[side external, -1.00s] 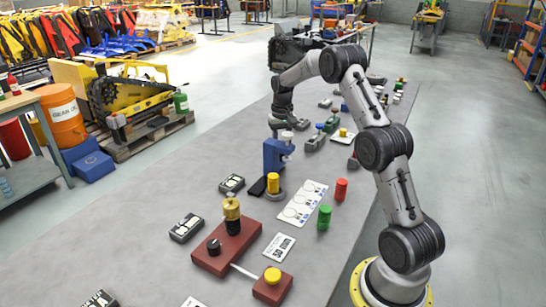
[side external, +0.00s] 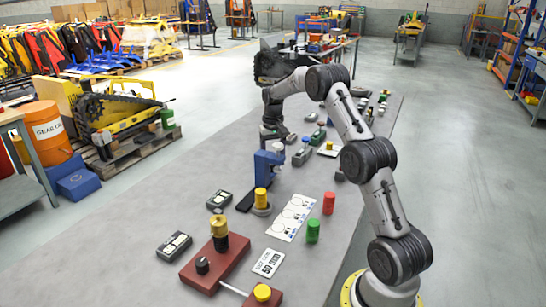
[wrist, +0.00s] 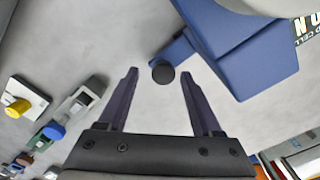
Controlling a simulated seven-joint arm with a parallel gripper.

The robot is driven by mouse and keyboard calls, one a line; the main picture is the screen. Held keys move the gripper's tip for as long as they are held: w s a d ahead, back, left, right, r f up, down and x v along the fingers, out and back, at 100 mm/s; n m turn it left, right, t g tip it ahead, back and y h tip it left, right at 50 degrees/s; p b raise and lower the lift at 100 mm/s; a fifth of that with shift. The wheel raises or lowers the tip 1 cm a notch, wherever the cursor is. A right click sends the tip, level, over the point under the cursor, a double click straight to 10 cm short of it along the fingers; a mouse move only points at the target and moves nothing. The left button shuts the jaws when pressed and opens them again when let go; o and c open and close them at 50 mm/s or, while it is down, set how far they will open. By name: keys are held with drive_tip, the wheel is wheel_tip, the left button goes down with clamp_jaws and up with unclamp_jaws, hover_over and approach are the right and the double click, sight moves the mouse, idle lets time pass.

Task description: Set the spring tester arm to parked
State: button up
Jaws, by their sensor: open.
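The spring tester looks like the blue upright device (side external: 265,168) near the middle of the bench in the side view, with a pale part at its top. In the wrist view its blue body (wrist: 232,45) fills the upper right, and a short blue arm with a round black knob (wrist: 163,73) sticks out to the left. My gripper (wrist: 156,76) is open, its two dark fingers pointing towards the knob. The knob appears between the fingertips with gaps on both sides; the depth between them is unclear. In the side view my gripper (side external: 270,136) is small, just behind the tester.
A yellow cylinder (side external: 261,199) stands in front of the tester. A white card with circles (side external: 292,218), red (side external: 329,203) and green (side external: 313,231) cylinders and a dark red fixture (side external: 215,264) are nearer. Several small devices stand farther along the bench.

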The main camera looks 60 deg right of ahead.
wheel_tip(320, 180, up, 14)
idle(0.5)
drive_tip(key=shift+f, duration=0.1)
drive_tip(key=s+a+r+n+t+h, duration=0.1)
drive_tip(key=s+a+r+n+t, duration=0.15)
drive_tip(key=a+r, duration=1.25)
drive_tip(key=s+a+r+n+t, duration=0.1)
drive_tip(key=s+a+n+t, duration=0.15)
drive_tip(key=s+a, duration=0.85)
drive_tip(key=s+a+f+n+y, duration=0.1)
drive_tip(key=s+a+f+n, duration=0.3)
drive_tip(key=s+f, duration=0.9)
drive_tip(key=a+f, duration=0.1)
drive_tip(key=a, duration=0.2)
drive_tip(key=shift+s+a+f+t, duration=0.15)
drive_tip(key=shift+s+t, duration=0.15)
